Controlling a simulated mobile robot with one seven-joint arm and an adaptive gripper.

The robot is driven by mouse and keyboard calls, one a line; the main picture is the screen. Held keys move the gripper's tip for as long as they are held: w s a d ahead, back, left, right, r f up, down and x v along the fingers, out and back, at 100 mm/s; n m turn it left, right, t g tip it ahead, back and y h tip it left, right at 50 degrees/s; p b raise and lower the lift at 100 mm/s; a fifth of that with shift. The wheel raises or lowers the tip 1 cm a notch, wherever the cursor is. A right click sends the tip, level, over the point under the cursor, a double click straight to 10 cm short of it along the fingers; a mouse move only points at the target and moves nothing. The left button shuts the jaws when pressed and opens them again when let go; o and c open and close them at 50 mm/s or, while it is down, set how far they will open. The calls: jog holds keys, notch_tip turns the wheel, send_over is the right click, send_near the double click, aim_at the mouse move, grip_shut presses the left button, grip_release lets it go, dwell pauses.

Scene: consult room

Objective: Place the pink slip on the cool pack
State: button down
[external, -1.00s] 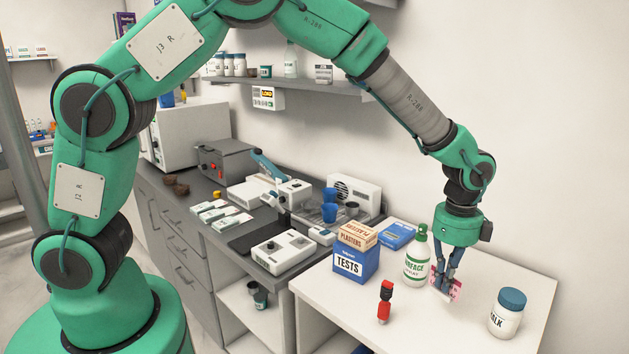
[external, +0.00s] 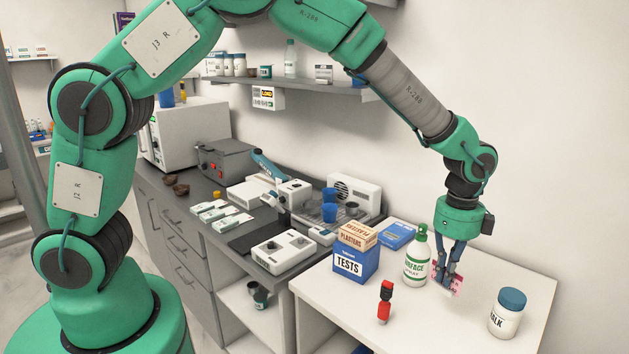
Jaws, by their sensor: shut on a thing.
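My gripper (external: 447,284) is shut on the pink slip (external: 459,284), just above the white table and right of the spray bottle. The fingers hide part of the slip. I cannot tell whether its lower edge touches the table. A flat blue pack (external: 397,235) with a pale label lies at the back of the table, behind the spray bottle. It looks like the cool pack, but its print is too small to read. The slip is apart from it, to the front right.
The spray bottle (external: 417,262) stands close left of my gripper. The tests box (external: 355,264) with a plasters box (external: 358,235) on top stands further left. The table's front middle is clear.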

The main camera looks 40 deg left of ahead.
notch_tip(320, 180, up, 14)
jog(key=w+a+n+p, duration=0.1)
jog(key=w+a+p, duration=0.5)
jog(key=w+a, duration=0.7)
jog(key=w+a+n+p, duration=0.1)
jog(key=w+a+p, duration=0.5)
jog(key=w+a, duration=0.65)
notch_tip(320, 180, down, 11)
jog(key=s+a, duration=0.2)
jog(key=shift+s+a, duration=0.2)
jog(key=shift+s, duration=0.05)
jog(key=shift+f+p, duration=0.35)
jog(key=shift+f, duration=2.55)
